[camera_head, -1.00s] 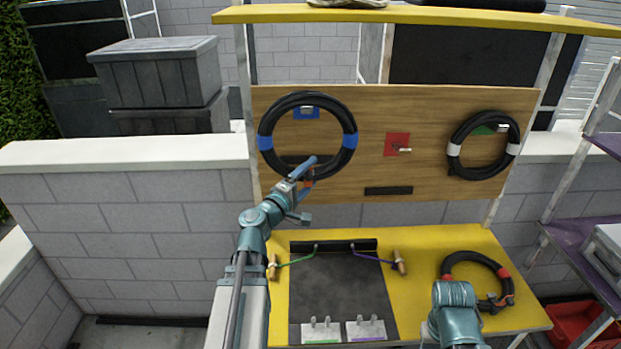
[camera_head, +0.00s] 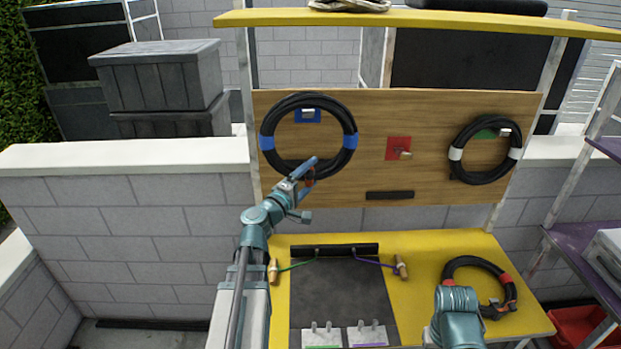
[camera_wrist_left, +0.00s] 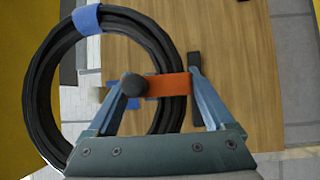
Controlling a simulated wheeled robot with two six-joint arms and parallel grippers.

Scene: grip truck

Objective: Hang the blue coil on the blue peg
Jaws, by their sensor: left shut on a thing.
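The blue coil (camera_head: 349,122), a black hose ring with blue bands, is upright in front of the wooden board. The blue peg (camera_head: 308,111), on a blue square plate, shows inside the ring just below its top. I cannot tell whether the ring's top rests on the peg. My left gripper (camera_head: 309,172) is shut on the coil's lower part. In the left wrist view, the left gripper (camera_wrist_left: 160,85) has its fingers on either side of the coil's orange strap (camera_wrist_left: 168,85), and the coil (camera_wrist_left: 45,85) fills the left. My right gripper is not visible; only its arm shows.
On the board, a red peg (camera_head: 402,154) is bare and a white-banded coil (camera_head: 459,137) surrounds the green plate. A red-banded coil (camera_head: 461,262) lies on the yellow table (camera_head: 420,240). A yellow shelf (camera_head: 430,16) runs above the board.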

